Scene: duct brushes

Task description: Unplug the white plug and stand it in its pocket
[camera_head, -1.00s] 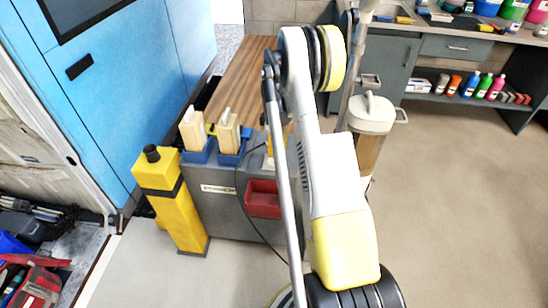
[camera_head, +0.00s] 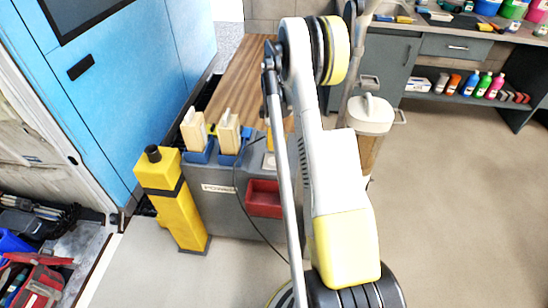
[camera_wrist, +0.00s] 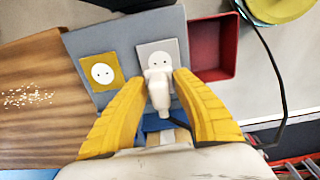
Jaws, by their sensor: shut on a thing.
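The white plug (camera_wrist: 158,92) is between the yellow fingers of my gripper (camera_wrist: 163,98) in the wrist view, and the gripper is shut on it. It lies in front of the lower part of a white round socket (camera_wrist: 158,60) on a pale grey plate. I cannot tell whether its pins are in the socket. In the head view my arm hides the gripper and plug. Two cream blocks stand in blue holders (camera_head: 230,157) on the grey power unit (camera_head: 222,205). Which pocket is the plug's is not clear.
A second round socket on a yellow plate (camera_wrist: 102,73) sits left of the plug. A red tray (camera_head: 264,198) is on the unit's front. A black cable (camera_head: 238,190) hangs beside it. A yellow post (camera_head: 175,200) stands left. Floor at right is clear.

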